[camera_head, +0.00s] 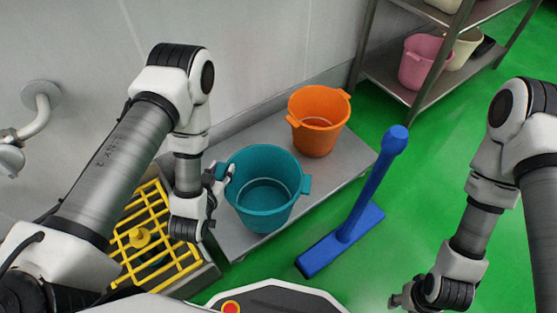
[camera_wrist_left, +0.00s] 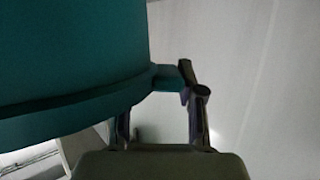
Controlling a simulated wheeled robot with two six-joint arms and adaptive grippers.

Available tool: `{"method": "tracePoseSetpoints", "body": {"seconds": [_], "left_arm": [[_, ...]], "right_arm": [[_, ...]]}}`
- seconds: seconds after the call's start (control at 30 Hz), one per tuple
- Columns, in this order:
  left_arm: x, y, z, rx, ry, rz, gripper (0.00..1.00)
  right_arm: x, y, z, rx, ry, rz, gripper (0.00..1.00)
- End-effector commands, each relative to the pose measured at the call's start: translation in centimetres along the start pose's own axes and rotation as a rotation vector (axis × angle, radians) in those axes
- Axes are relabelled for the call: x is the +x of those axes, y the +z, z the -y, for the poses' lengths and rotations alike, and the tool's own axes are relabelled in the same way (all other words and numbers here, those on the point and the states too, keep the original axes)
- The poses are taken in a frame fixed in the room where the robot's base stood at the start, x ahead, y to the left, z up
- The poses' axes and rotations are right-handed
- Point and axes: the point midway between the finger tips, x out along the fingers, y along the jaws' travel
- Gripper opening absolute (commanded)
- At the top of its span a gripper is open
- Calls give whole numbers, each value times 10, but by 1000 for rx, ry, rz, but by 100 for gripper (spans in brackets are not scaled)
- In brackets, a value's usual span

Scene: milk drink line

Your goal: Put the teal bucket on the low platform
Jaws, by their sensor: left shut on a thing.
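The teal bucket (camera_head: 262,209) is upright over the near part of the low grey platform (camera_head: 335,178). I cannot tell whether its base touches the platform. My left gripper (camera_head: 221,176) is shut on the bucket's left side tab. In the left wrist view the teal bucket (camera_wrist_left: 70,60) fills the upper left, and its tab lies at the fingers of my left gripper (camera_wrist_left: 168,92). My right gripper (camera_head: 402,298) is low at the bottom right, empty-looking and far from the bucket; its fingers are too small to read.
An orange bucket (camera_head: 318,123) stands behind the teal one on the platform. A blue floor squeegee (camera_head: 342,235) stands to the right. A yellow grate (camera_head: 155,240) is at the left. A rack with a pink bucket (camera_head: 424,62) is at the back right. Green floor is open between.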

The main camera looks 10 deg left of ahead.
Motion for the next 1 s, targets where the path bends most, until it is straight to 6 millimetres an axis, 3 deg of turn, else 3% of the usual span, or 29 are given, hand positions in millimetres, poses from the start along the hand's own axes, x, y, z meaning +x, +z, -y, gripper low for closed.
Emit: {"method": "tracePoseSetpoints", "body": {"seconds": [0.2, 0.43, 0.67, 1.0], "left_arm": [[-16, 11, 11, -2, -14, -3, 0], [-12, 11, 15, -2, -17, -5, 0], [14, 4, 38, -4, -20, -8, 0], [68, -10, 84, -3, -17, -8, 0]], "right_arm": [[-6, 0, 0, 0, 0, 0, 40], [-2, 0, 0, 0, 0, 1, 40], [8, 0, 0, 0, 0, 1, 40], [27, 0, 0, 0, 0, 1, 40]]}}
